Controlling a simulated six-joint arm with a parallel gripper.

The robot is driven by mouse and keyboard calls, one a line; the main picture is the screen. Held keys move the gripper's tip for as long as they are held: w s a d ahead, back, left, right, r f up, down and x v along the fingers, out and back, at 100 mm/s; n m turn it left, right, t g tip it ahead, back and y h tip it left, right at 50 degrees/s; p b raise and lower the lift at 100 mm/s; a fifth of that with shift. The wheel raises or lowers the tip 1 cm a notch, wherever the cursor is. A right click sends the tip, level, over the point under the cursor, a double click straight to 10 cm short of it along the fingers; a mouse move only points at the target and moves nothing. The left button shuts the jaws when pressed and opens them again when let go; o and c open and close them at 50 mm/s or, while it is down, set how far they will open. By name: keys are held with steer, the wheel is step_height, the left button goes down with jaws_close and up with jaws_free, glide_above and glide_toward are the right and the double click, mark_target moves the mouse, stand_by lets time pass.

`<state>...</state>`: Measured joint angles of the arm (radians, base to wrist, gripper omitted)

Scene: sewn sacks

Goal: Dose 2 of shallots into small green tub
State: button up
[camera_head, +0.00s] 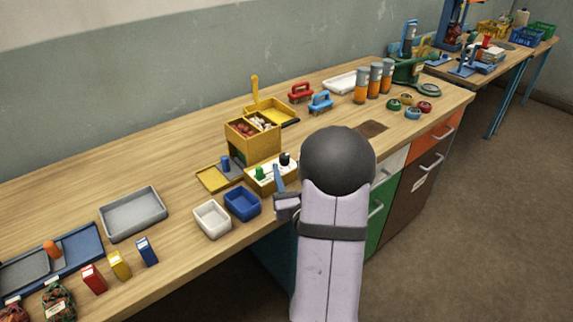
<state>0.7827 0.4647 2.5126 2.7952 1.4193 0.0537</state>
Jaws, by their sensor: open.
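A yellow box (252,138) stands mid-bench with two open compartments on top. Its left compartment holds small reddish-brown pieces (243,128), perhaps the shallots; the right one holds whitish pieces (263,123). A small dark green patch (238,158) shows low on the box's front; I cannot tell whether it is the green tub. No other green tub is clear. My gripper (279,183) is open, at the front edge of a yellow-rimmed white panel (262,185) with a green knob and a black knob. My arm hides part of the bench there.
A white tub (212,220) and a blue tub (242,205) stand left of my gripper. A yellow plate (213,179) with a blue knob lies behind them. A grey tray (133,213) and several small packets are farther left. Bare bench lies at the back left.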

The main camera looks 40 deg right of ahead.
mark_target(288, 159)
steer(key=shift+p+v, duration=0.3)
steer(key=shift+v, duration=0.55)
steer(key=shift+r, duration=0.1)
steer(key=shift+w+d+r+t+y+b, duration=0.15)
steer(key=shift+w+d+t+y+b, duration=0.25)
steer(key=shift+y+b, duration=0.15)
steer(key=shift+w+d+r+n+t+y+b, duration=0.2)
steer(key=shift+d+n+t+y+b, duration=0.25)
steer(key=shift+n+y+b, duration=0.45)
steer(key=shift+s+d+n+y+b, duration=0.2)
steer(key=shift+n+y+b, duration=0.15)
steer(key=shift+y, duration=0.2)
steer(key=shift+s+d+n+y+b, duration=0.15)
steer(key=shift+n+y+b, duration=0.15)
steer(key=shift+y, duration=0.2)
steer(key=shift+s+d+f+n+y+b, duration=0.1)
steer(key=shift+s+d+n+y+b, duration=0.2)
steer(key=shift+s+n+y, duration=0.35)
steer(key=shift+w+d+p, duration=0.1)
steer(key=shift+w+p, duration=0.55)
steer(key=shift+w, duration=3.15)
